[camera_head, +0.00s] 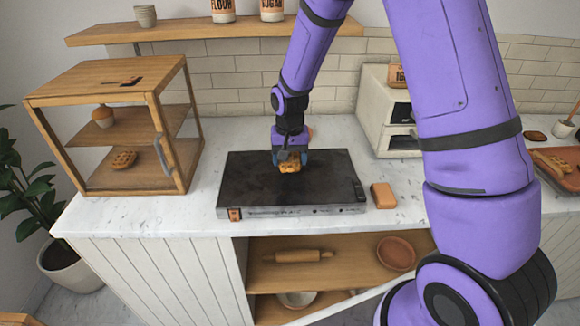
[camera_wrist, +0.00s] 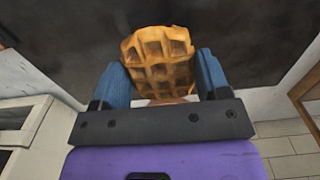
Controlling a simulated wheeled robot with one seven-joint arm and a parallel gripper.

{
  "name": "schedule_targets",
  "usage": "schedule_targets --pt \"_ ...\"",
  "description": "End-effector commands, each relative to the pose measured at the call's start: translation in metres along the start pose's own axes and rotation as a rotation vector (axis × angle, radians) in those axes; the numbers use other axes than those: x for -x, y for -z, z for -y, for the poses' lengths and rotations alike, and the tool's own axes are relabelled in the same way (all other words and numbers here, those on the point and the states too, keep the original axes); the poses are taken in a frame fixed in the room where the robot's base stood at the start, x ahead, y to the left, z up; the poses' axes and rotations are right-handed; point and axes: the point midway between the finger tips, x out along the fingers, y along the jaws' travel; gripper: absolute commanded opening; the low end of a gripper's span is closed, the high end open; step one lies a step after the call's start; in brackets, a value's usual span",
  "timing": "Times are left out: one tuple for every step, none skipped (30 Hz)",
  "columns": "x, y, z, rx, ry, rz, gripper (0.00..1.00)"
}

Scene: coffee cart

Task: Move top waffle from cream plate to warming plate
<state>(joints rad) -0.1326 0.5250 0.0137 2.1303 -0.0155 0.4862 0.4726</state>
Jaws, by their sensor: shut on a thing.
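My gripper (camera_head: 290,158) is shut on a golden-brown waffle (camera_head: 290,165), over the middle of the dark warming plate (camera_head: 245,182). In the wrist view the waffle (camera_wrist: 160,62) sits between the two blue fingers of my gripper (camera_wrist: 162,80), with its grid face showing. The warming plate's black surface (camera_wrist: 75,40) fills the background there. I cannot tell whether the waffle touches the plate or hangs just above it. I cannot make out the cream plate in either view; my arm hides part of the counter on the right.
A wooden display case (camera_head: 120,125) with a cupcake and a waffle stands on the left. An orange-brown block (camera_head: 383,195) lies right of the warming plate. A white appliance (camera_head: 385,108) stands behind. At the far right is a red-brown tray (camera_head: 565,178) holding food. Counter left of the plate is clear.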

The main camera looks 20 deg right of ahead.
Motion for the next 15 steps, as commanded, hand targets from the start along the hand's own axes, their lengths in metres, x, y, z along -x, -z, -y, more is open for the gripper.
schedule_targets --pt "-0.006 -0.001 -0.001 0.0 -0.002 0.003 0.42" --pt "-0.009 -0.001 -0.001 0.0 -0.002 0.004 0.42" --pt "-0.015 -0.001 -0.001 0.0 -0.001 0.003 0.42" --pt "-0.019 -0.001 -0.001 0.0 -0.002 0.004 0.42" --pt "-0.023 -0.001 -0.001 0.0 -0.002 0.004 0.42" --pt "-0.028 -0.001 -0.001 0.0 -0.001 0.003 0.42" --pt "-0.03 0.0 -0.001 0.001 -0.001 0.002 0.42" --pt "-0.031 0.0 -0.001 0.001 -0.001 0.002 0.42" --pt "-0.032 0.0 -0.001 0.001 -0.001 0.001 0.42" --pt "-0.032 0.0 -0.001 0.001 0.0 0.001 0.42" --pt "-0.032 0.0 -0.001 0.001 0.0 0.0 0.42" --pt "-0.031 0.0 -0.001 0.001 0.0 0.0 0.42" --pt "-0.031 0.0 -0.001 0.001 0.0 0.0 0.42" --pt "-0.031 0.0 -0.001 0.001 0.0 0.0 0.42" --pt "-0.032 0.0 -0.001 0.0 0.0 0.0 0.42"
